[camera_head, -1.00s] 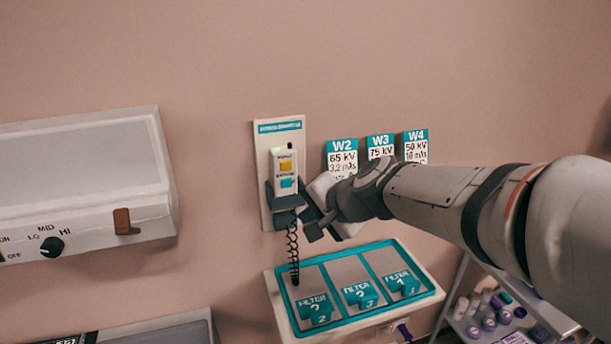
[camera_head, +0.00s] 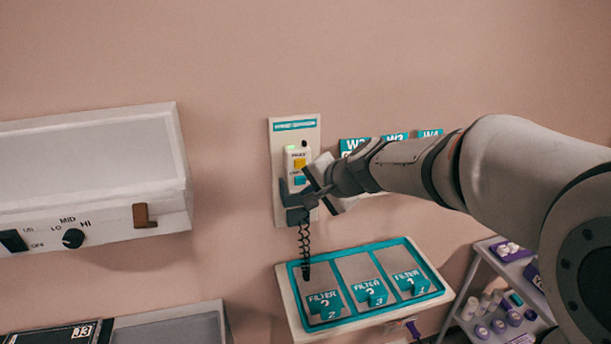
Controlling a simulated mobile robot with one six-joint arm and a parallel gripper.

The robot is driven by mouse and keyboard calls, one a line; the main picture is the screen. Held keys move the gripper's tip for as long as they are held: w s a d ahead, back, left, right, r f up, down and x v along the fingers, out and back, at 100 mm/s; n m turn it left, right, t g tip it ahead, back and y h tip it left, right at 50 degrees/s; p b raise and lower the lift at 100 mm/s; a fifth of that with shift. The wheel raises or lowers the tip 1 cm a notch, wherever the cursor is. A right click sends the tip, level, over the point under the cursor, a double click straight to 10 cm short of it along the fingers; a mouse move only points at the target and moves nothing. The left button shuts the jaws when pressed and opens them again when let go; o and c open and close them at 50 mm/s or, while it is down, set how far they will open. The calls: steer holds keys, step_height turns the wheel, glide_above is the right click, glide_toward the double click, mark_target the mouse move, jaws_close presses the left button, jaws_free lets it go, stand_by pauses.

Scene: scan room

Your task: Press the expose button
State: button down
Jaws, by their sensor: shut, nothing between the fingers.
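A white handset (camera_head: 299,160) hangs on a pale wall plate (camera_head: 280,205) with a teal header. It has a yellow button (camera_head: 300,163) and, below it, a teal button (camera_head: 299,180). The labels above the buttons are too blurred to read surely now; the lower one looked like "EXPOSE" earlier. My gripper (camera_head: 313,193) is shut and empty, just right of and slightly below the teal button. I cannot tell whether it touches the handset. The teal button's face shows; the handset's lower right side is partly hidden by the gripper.
A coiled cord (camera_head: 304,242) hangs below the handset. A teal-rimmed filter tray (camera_head: 428,263) juts out beneath. My arm partly covers the W2, W3 and W4 cards (camera_head: 394,137). A white control box (camera_head: 90,170) is left; a shelf cart (camera_head: 466,301) is lower right.

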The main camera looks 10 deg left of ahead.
steer(key=shift+w+a, duration=0.25)
steer(key=shift+w, duration=0.25)
steer(key=shift+w+a, duration=0.2)
steer(key=shift+w, duration=0.25)
steer(key=shift+w+a, duration=0.1)
stand_by(1.4)
steer(key=shift+w, duration=0.3)
steer(key=shift+w+a, duration=0.25)
steer(key=shift+w, duration=0.05)
stand_by(0.7)
steer(key=shift+s+d, duration=0.1)
steer(key=shift+s, duration=0.05)
steer(key=shift+s+d+b, duration=0.3)
steer(key=shift+s+b, duration=0.15)
steer(key=shift+s, duration=0.15)
steer(key=s, duration=0.1)
steer(key=s+d+b, duration=0.1)
steer(key=s, duration=0.1)
steer(key=s+d, duration=0.1)
steer(key=shift+s+d, duration=0.1)
steer(key=shift+s, duration=0.15)
